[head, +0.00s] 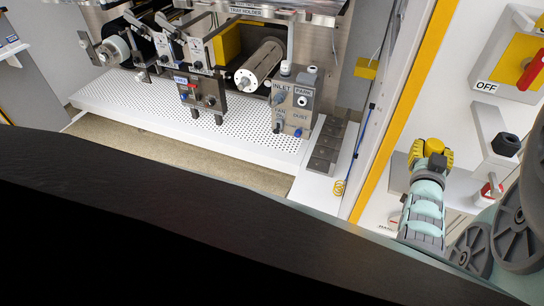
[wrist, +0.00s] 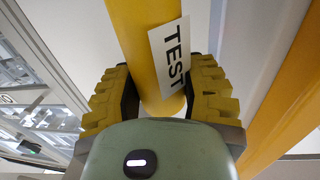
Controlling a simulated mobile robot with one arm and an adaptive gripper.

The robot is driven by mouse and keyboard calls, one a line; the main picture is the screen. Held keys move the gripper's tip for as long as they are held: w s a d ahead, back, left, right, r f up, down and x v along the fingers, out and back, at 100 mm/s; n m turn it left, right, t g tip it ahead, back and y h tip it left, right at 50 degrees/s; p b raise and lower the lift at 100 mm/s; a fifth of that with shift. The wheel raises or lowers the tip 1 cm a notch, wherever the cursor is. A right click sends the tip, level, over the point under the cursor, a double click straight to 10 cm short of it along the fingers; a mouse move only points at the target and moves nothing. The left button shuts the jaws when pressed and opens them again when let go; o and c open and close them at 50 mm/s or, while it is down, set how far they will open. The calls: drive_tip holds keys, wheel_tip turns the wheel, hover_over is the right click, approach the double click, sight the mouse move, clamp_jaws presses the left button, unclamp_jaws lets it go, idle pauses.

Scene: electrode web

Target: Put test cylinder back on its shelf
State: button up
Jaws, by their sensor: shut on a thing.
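The test cylinder (wrist: 150,45) is a smooth yellow tube with a white "TEST" label. In the wrist view it stands between the ridged yellow fingers of my gripper (wrist: 162,88), which are shut on it from both sides. One end is near the palm and the other runs out of the top of the frame. In the head view my gripper (head: 430,153) is at the right, in front of a white panel; the cylinder is hard to tell from the yellow fingers there. I cannot identify the cylinder's shelf for sure.
A machine with a perforated white deck (head: 180,110), rollers and an "INLET" control box (head: 294,100) stands left. A red switch marked OFF (head: 532,70) and a grey bracket (head: 492,130) are close right of my gripper. A small white ledge (head: 12,50) shows far left.

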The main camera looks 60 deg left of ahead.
drive_tip(key=shift+w+a+f+b, duration=0.15)
drive_tip(key=shift+f+b, duration=0.75)
drive_tip(key=shift+f, duration=0.75)
drive_tip(key=shift+f, duration=0.15)
drive_tip(key=o, duration=1.2)
